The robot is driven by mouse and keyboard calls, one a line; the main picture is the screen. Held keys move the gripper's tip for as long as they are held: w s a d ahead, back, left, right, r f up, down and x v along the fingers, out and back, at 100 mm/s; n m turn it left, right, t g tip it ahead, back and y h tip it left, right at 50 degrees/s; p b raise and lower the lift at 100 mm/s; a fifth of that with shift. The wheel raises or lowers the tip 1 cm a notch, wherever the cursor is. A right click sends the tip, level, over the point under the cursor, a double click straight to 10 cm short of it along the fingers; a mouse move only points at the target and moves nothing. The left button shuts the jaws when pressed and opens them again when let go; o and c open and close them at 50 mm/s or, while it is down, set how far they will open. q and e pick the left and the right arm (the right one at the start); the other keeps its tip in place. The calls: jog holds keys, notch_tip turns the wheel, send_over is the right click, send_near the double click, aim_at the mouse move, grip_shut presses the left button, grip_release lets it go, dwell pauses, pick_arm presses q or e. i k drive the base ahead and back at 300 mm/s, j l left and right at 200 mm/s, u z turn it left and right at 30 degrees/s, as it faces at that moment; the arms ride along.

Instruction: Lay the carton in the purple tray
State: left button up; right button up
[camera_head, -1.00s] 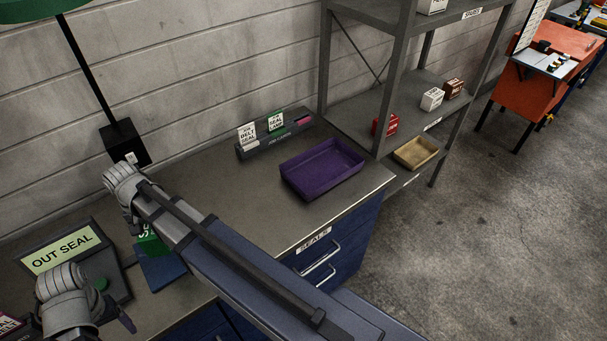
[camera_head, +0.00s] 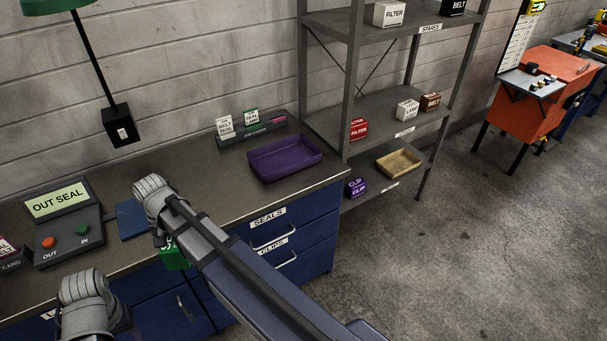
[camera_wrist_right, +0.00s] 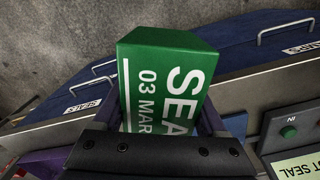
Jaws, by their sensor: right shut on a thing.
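A green carton with white lettering (camera_head: 172,256) is partly hidden behind my right wrist in the head view. In the right wrist view the carton (camera_wrist_right: 170,75) sits between the two fingers of my right gripper (camera_wrist_right: 170,122), which is shut on it. In the head view the right gripper (camera_head: 165,240) is near the bench's front edge, to the left of and apart from the purple tray. The purple tray (camera_head: 285,170) lies empty on the bench top. My left gripper (camera_head: 88,325) is at the lower left; its fingers are hidden.
A control box (camera_head: 70,240) with red and green buttons and a blue pad (camera_head: 132,220) are on the bench's left. A grey shelf (camera_head: 385,130) with small boxes stands right of the bench.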

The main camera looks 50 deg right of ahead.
aim_at(298, 157)
jog(key=k+u, duration=0.25)
jog(key=u, duration=0.2)
jog(key=l+u, duration=0.1)
jog(key=u, duration=0.65)
jog(key=k+l, duration=0.15)
jog(key=l, duration=0.4)
jog(key=k+l, duration=0.15)
jog(key=l, duration=0.4)
jog(key=k+l, duration=0.2)
jog(key=l, duration=0.35)
jog(key=k+l, duration=0.15)
jog(key=l, duration=0.4)
jog(key=k+l, duration=0.15)
jog(key=l, duration=0.4)
jog(key=k+l, duration=0.15)
jog(key=l, duration=0.35)
jog(key=k+l, duration=0.15)
jog(key=l, duration=0.4)
jog(key=k+l, duration=0.2)
jog(key=l, duration=0.35)
